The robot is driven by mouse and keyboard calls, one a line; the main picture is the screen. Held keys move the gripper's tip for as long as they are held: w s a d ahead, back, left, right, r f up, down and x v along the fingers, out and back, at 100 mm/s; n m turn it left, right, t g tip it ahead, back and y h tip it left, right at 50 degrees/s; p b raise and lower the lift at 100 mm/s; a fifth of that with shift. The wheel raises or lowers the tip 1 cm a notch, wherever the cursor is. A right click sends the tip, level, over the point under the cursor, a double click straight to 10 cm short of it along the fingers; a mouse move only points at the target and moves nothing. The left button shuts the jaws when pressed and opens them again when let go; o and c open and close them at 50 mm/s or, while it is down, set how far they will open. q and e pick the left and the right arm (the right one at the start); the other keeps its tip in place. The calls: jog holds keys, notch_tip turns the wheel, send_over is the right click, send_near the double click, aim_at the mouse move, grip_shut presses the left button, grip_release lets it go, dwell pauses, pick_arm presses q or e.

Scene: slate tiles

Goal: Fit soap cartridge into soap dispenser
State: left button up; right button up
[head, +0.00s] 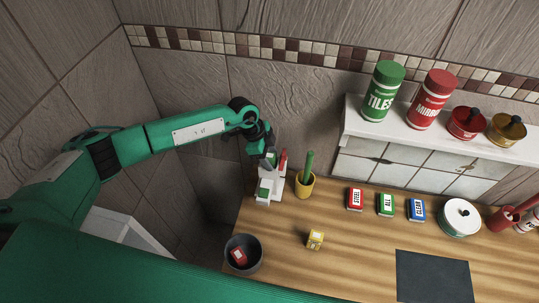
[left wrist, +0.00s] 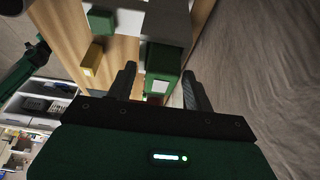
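The white soap dispenser (head: 276,190) stands at the left end of the wooden counter, with a green part low on its front. My left gripper (head: 270,153) is just above it, pointing down. A green cartridge with a white label (head: 271,159) shows at the fingertips, at the dispenser's top. In the left wrist view the green cartridge (left wrist: 162,58) lies between the two spread fingers (left wrist: 160,85), with a visible gap on the left side. How far it sits in the dispenser is hidden. My right gripper is not seen.
A yellow cup (head: 305,189) with a green handle stands close right of the dispenser. A dark bin (head: 230,259) holds a red item. A yellow box (head: 315,240), small red, green and blue boxes (head: 386,205), and a dark mat (head: 433,277) lie on the counter (head: 350,270).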

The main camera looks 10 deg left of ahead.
pick_arm(q)
jog(key=shift+a+r+p, duration=0.15)
jog(key=shift+r+p, duration=0.4)
jog(key=shift+r, duration=0.1)
jog(key=p+v, duration=0.3)
jog(key=v, duration=0.1)
jog(key=shift+r, duration=0.15)
jog(key=v, duration=0.6)
jog(key=shift+a+r+b, duration=0.2)
jog(key=shift+r+b, duration=0.05)
jog(key=shift+b, duration=0.05)
